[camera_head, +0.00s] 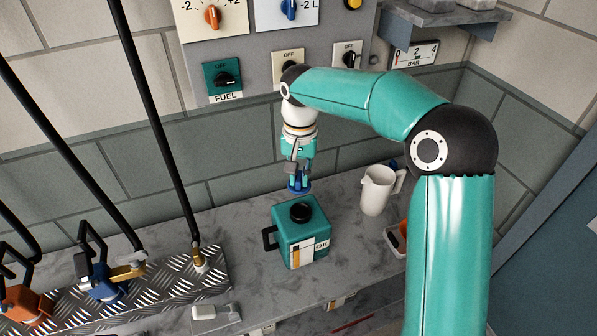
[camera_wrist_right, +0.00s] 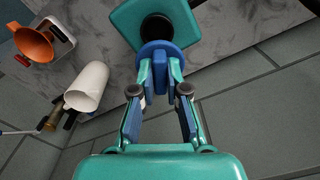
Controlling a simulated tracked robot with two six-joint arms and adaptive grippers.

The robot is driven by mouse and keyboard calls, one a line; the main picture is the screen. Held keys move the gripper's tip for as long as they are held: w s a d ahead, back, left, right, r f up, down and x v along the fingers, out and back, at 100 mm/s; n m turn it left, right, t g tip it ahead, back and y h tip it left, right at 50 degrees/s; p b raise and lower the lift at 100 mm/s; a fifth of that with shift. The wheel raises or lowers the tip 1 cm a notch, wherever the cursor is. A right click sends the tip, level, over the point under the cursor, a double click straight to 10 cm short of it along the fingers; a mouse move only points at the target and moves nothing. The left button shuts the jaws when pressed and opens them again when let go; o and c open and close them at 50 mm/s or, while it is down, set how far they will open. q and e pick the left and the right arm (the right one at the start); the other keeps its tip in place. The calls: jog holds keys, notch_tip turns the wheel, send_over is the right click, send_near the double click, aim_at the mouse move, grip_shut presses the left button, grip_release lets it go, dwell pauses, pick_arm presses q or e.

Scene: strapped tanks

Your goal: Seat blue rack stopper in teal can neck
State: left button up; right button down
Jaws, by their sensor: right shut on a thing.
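The teal can (camera_head: 299,245) stands upright on the grey counter, with a black handle at its left and a pale label at its front. Its dark round neck (camera_head: 301,212) is on top; it also shows in the right wrist view (camera_wrist_right: 156,28). My right gripper (camera_head: 299,178) is shut on the blue stopper (camera_head: 299,188), above and just behind the can. In the right wrist view the stopper's round blue flange (camera_wrist_right: 160,48) shows between the fingertips (camera_wrist_right: 160,68), close to the neck and overlapping its edge in the picture. Whether they touch cannot be told. My left gripper is not in view.
A white jug (camera_head: 377,190) stands right of the can, with an orange funnel (camera_wrist_right: 33,44) in a pale holder beyond. A treadplate rack (camera_head: 165,288) with black rods and clamps is at left. A control panel (camera_head: 262,45) is on the wall behind.

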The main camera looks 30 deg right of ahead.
aim_at(301, 193)
jog(key=shift+s+d, duration=0.15)
jog(key=shift+f+b, duration=0.75)
jog(key=shift+f, duration=0.35)
jog(key=shift+f+b, duration=1.3)
jog(key=shift+f, duration=0.5)
jog(key=shift+s, duration=0.1)
jog(key=shift+f+b, duration=0.9)
jog(key=shift+f, duration=0.5)
jog(key=c, duration=1.1)
grip_release()
jog(key=shift+r, duration=0.1)
